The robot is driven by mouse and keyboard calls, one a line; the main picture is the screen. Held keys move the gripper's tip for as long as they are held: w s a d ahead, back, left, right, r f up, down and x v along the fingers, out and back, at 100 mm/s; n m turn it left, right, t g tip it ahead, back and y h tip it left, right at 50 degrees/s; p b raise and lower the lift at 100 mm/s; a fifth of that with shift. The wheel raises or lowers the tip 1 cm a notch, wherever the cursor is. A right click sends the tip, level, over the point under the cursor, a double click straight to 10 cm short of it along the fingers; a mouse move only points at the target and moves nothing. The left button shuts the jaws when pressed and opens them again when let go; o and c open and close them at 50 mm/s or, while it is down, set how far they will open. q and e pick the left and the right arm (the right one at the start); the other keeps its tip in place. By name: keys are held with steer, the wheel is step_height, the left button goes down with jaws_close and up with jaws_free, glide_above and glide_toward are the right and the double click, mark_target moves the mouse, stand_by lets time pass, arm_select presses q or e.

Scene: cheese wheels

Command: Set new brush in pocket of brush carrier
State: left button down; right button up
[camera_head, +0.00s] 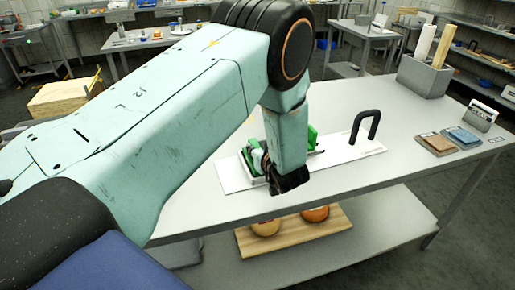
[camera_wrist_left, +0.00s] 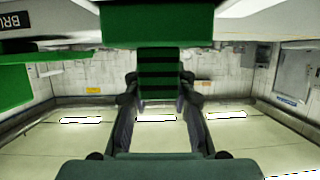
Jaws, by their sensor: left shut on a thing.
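My left gripper (camera_head: 268,168) is low over the table, beside a white plate (camera_head: 345,153) with an upright black handle (camera_head: 366,126). In the left wrist view the gripper's two dark fingers (camera_wrist_left: 159,95) are shut on a green ribbed block (camera_wrist_left: 158,72), likely the brush's grip. A wider green part (camera_wrist_left: 157,24) lies beyond it. Green parts (camera_head: 254,158) show at the gripper in the head view, and another green part (camera_head: 312,138) shows behind my wrist. My wrist hides much of the plate, so the pocket and any contact cannot be made out. My right gripper is not in view.
The grey table (camera_head: 410,175) is clear in front. A grey bin (camera_head: 424,76) with upright rolls stands at the back right. A brown pad (camera_head: 436,144) and a blue pad (camera_head: 462,137) lie at the right. Orange wheels (camera_head: 315,213) sit on a board on the lower shelf.

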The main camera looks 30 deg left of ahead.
arm_select(q)
steer(key=shift+a, duration=0.1)
steer(key=shift+a+f, duration=0.1)
steer(key=c, duration=1.6)
jaws_free()
steer(key=shift+s+f, duration=0.1)
steer(key=o, duration=0.5)
